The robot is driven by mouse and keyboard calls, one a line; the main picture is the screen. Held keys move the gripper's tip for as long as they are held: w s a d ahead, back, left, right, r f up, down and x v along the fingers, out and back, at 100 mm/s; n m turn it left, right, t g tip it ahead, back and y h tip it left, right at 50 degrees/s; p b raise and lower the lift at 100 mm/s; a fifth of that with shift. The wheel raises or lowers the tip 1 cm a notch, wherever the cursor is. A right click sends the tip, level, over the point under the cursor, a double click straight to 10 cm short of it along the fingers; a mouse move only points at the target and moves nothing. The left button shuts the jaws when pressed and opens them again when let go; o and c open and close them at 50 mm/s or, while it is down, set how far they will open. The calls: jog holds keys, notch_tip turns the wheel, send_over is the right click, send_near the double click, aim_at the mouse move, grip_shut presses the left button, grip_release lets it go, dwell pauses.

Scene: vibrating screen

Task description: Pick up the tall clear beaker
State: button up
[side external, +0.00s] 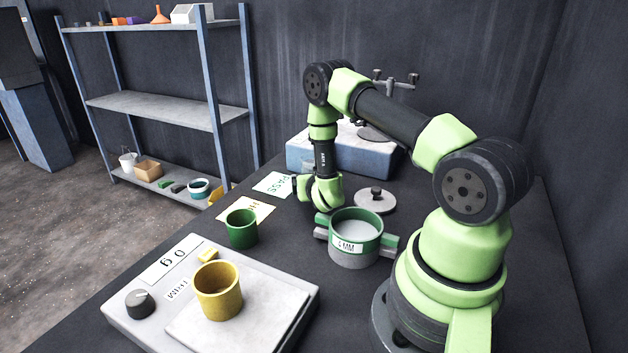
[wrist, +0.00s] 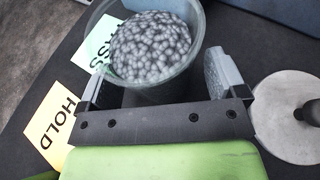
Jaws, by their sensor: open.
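The clear beaker (wrist: 160,88) shows at the top of the wrist view, with grey round granules heaped inside it. Its upper edge is cut off by the frame. My gripper (wrist: 155,76) is open, with one finger to the left and one to the right of the beaker's lower part in the picture. I cannot tell whether either finger touches it. In the side external view my gripper (side external: 303,187) is low over the table beside the PASS card, and I cannot make out the beaker there.
A PASS card (side external: 275,183) and a HOLD card (side external: 246,211) lie nearby. A round lid (side external: 375,202) and a green-rimmed sieve (side external: 355,245) are to the right. A green cup (side external: 242,229) and a yellow cup (side external: 218,291) on a scale (side external: 185,340) stand in front.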

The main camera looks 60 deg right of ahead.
jog(key=c, duration=1.1)
jog(key=shift+r, duration=0.1)
